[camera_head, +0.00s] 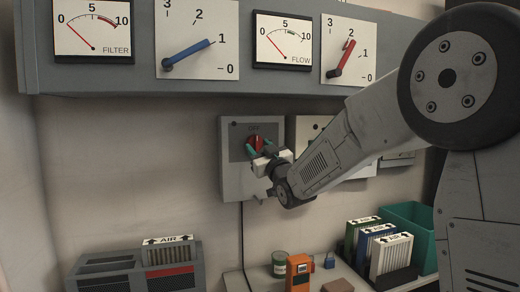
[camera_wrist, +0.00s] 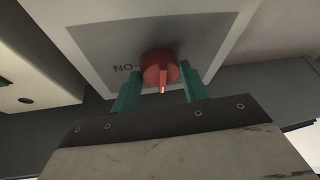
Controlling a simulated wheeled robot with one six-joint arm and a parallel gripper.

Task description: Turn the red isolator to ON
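The red isolator (camera_head: 256,143) is a round red knob on a grey wall box (camera_head: 231,180) in the middle of the head view. In the wrist view the red knob (camera_wrist: 159,68) has a raised grip bar and sits on a grey label plate (camera_wrist: 105,45) with the letters "NO" partly visible beside it. My gripper (camera_head: 259,151) is at the front of the box. In the wrist view its two green fingers (camera_wrist: 160,90) stand apart, one on each side of the knob's lower part, with gaps visible.
Another wall box (camera_head: 305,130) stands close to the right, partly behind my arm. Above hangs a grey panel (camera_head: 200,88) with gauges and levers. Below are a shelf (camera_head: 235,281) with an orange device (camera_head: 299,271), a tin (camera_head: 279,262) and upright filters (camera_head: 391,258).

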